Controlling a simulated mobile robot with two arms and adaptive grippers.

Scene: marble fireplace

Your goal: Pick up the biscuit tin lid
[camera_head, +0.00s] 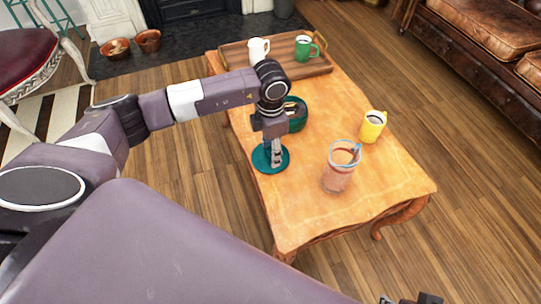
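The biscuit tin lid (262,163) is a flat teal disc on the left side of the wooden table. My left gripper (276,162) points down over the middle of the lid, its fingers at or just above the lid's centre. The fingers hide that centre, so I cannot tell whether they are closed on a knob. The lid looks level, on or very near the tabletop. The dark green round tin (298,123) stands just behind, partly hidden by my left wrist. Dark parts at the bottom edge seem to belong to my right gripper (412,300), mostly cut off.
A glass jar (338,172) with reddish contents stands right of the lid on the table (300,211). A yellow mug (372,127) is farther right. A wooden tray (283,62) at the back holds a white mug (258,50) and a green mug (304,48). The table's front is clear.

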